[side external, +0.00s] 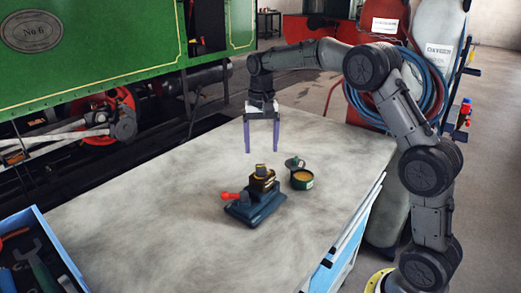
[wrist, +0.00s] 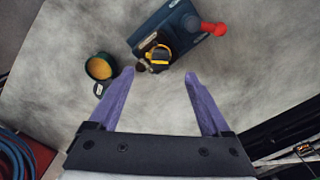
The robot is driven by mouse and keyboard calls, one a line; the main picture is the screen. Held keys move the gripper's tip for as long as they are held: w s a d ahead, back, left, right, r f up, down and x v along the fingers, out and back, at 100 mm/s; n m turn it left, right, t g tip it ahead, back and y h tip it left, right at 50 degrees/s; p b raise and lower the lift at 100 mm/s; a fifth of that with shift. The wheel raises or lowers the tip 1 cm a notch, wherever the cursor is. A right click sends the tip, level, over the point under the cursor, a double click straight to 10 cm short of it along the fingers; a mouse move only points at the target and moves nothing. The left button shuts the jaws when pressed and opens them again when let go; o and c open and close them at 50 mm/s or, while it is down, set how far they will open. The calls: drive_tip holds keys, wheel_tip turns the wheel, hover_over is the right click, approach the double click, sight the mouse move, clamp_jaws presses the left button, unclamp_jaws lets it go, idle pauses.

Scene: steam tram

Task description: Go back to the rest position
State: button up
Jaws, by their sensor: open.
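My gripper (side external: 262,136) hangs above the far part of the workbench, its two purple fingers pointing down, spread apart with nothing between them. In the wrist view the open fingers (wrist: 160,82) show bare bench between them. The bench's grey top (side external: 150,200) lies below. A dark blue block-like device with a red knob (side external: 255,205) stands on the bench, lower in the picture than the gripper. A black and yellow piece sits on its top (wrist: 158,57). A small round green tin (side external: 302,179) with yellowish contents stands beside it, also in the wrist view (wrist: 101,67).
A blue tray of tools (side external: 35,260) is at the lower left. A green locomotive side (side external: 100,40) with running gear stands behind the bench. Gas cylinders (side external: 437,35) with coiled hoses (side external: 425,95) stand at the right, close to my arm. Much of the bench top is clear.

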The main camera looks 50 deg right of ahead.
drive_tip(key=s+a+r+n+t, duration=0.1)
drive_tip(key=s+a+r+t, duration=0.1)
drive_tip(key=s+a+r, duration=0.4)
drive_tip(key=s+a+r+n+t, duration=0.2)
drive_tip(key=s+r, duration=0.6)
drive_tip(key=s, duration=0.1)
drive_tip(key=s+a+f+n, duration=0.1)
drive_tip(key=s+f+n, duration=0.2)
drive_tip(key=s+f, duration=0.2)
drive_tip(key=s+a+f+n+t, duration=0.1)
drive_tip(key=s+f+n, duration=0.2)
drive_tip(key=s, duration=0.7)
wheel_tip(320, 180, down, 2)
drive_tip(key=shift+s+f+t, duration=0.1)
drive_tip(key=shift+s+t, duration=0.2)
drive_tip(key=shift+s, duration=0.1)
